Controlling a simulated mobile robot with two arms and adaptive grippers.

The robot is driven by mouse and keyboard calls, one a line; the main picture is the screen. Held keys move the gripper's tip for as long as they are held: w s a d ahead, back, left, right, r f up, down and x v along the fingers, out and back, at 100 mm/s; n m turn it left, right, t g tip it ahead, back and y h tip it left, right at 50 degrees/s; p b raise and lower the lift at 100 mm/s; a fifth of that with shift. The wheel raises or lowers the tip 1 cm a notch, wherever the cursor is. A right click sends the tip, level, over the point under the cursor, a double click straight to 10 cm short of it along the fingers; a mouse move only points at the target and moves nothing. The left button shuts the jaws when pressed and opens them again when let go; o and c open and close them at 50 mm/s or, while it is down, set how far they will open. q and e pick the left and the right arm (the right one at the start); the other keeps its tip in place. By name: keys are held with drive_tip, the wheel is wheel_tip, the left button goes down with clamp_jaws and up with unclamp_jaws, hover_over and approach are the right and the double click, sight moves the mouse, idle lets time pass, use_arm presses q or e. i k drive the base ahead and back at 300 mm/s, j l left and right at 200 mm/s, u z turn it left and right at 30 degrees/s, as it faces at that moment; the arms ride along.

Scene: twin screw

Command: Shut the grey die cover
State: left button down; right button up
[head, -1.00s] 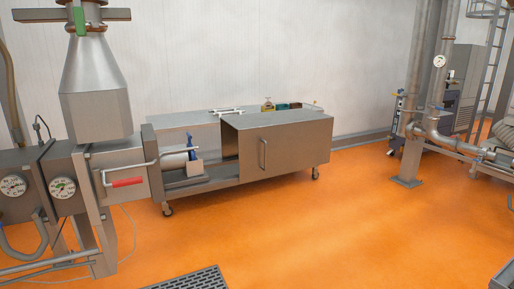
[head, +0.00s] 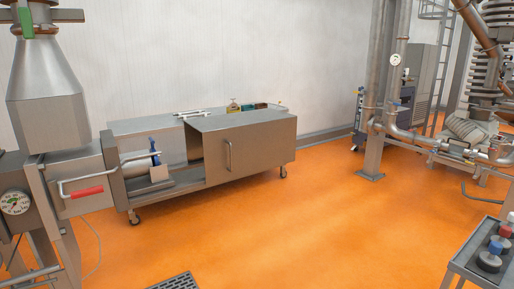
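A grey metal cover (head: 258,145) with an upright bar handle (head: 228,155) sits over the right part of a wheeled grey unit (head: 180,190); it looks like the die cover. Left of it the unit is open, and a pale cylinder (head: 137,167) and a blue part (head: 154,147) show there. To the left stands a grey box (head: 79,169) with a bent bar that carries a red grip (head: 87,192). Neither of my grippers is in view.
Orange floor (head: 290,225) lies clear in front of the unit. A floor grate (head: 176,283) is at the bottom. Pipes on a stand (head: 370,165) rise at right. A grey cart (head: 475,262) with red- and blue-topped items stands at lower right.

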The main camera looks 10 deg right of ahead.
sight(245, 143)
drive_tip(key=i+l, duration=0.35)
drive_tip(key=i, duration=0.15)
drive_tip(key=i+l+u, duration=0.1)
drive_tip(key=i+l, duration=0.25)
drive_tip(key=i, duration=0.2)
